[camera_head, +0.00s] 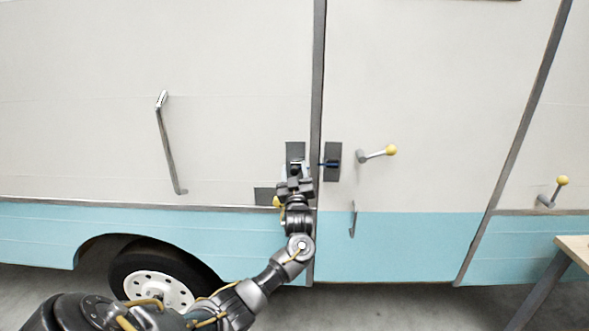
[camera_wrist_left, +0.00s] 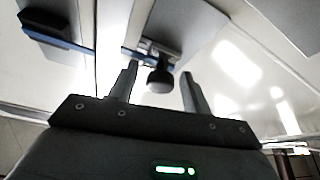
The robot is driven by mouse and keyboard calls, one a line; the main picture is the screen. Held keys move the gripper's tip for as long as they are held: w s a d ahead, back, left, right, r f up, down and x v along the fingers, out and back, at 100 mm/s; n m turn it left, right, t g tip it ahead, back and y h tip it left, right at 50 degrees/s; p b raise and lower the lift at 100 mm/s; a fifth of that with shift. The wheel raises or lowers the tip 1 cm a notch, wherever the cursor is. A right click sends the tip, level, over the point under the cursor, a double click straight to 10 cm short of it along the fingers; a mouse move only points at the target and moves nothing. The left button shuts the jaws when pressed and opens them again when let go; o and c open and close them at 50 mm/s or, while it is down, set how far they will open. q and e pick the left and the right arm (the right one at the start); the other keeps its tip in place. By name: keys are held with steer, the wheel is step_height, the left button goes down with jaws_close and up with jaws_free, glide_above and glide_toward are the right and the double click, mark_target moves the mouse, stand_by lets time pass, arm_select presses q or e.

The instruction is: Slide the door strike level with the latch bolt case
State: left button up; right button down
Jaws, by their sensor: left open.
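The door strike sits on a dark plate (camera_head: 295,149) left of the vertical door seam, mostly hidden by my gripper in the head view. In the left wrist view its plate (camera_wrist_left: 187,28) carries a dark round knob (camera_wrist_left: 160,80). The latch bolt case (camera_head: 332,164), dark with a blue strip, sits on its own dark plate right of the seam. It also shows at the upper left of the left wrist view (camera_wrist_left: 45,27). My left gripper (camera_head: 294,172) is open, its fingers (camera_wrist_left: 156,84) on either side of the knob with gaps. My right gripper is not in view.
A long grab handle (camera_head: 170,142) is on the left wall. A dark plate (camera_head: 264,195) sits below the strike. A table (camera_head: 574,247) stands at lower right.

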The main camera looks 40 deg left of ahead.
arm_select(q)
steer(key=shift+w+a, duration=0.1)
steer(key=shift+c, duration=0.2)
steer(key=shift+w, duration=0.1)
steer(key=c, duration=0.5)
jaws_close()
steer(key=shift+r+p, duration=0.35)
steer(key=shift+r, duration=0.6)
steer(key=shift+o, duration=2)
jaws_free()
steer(key=shift+a+f, duration=0.1)
steer(key=shift+o, duration=0.7)
steer(key=shift+s+a, duration=0.15)
steer(key=shift+s, duration=0.1)
steer(key=shift+w+d, duration=0.15)
steer(key=shift+d, duration=0.1)
